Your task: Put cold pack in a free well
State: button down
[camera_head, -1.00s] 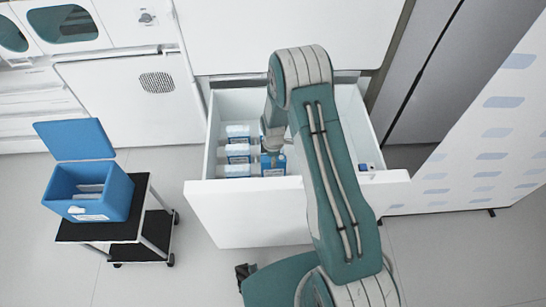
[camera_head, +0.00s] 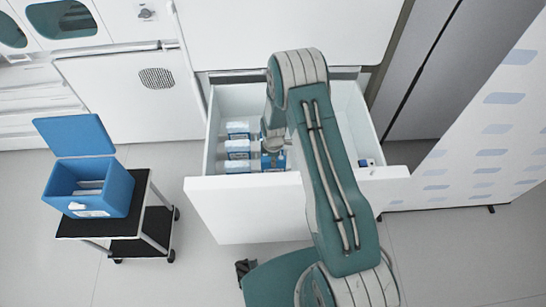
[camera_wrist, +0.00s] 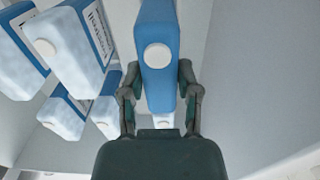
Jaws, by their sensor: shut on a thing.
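A blue cold pack (camera_wrist: 158,45) with a round white cap is between the two fingers of my gripper (camera_wrist: 160,95) in the wrist view. The fingers are shut on its sides. In the head view my gripper (camera_head: 274,148) is inside the open white drawer (camera_head: 245,205), and the held pack shows as a small blue block (camera_head: 272,162), partly hidden by my wrist. I cannot make out separate wells in the drawer.
An open blue cooler box (camera_head: 100,195) with white-topped contents sits on a black cart (camera_head: 140,248) at the left. A small blue-and-white item (camera_head: 367,163) is at the drawer's right. A patterned white panel (camera_head: 480,150) stands at the right. Floor between cart and drawer is clear.

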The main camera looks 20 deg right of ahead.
jog(key=shift+f, duration=0.65)
jog(key=shift+f, duration=0.3)
jog(key=shift+c, duration=1.3)
grip_release()
notch_tip(320, 180, up, 12)
jog(key=shift+f, duration=0.1)
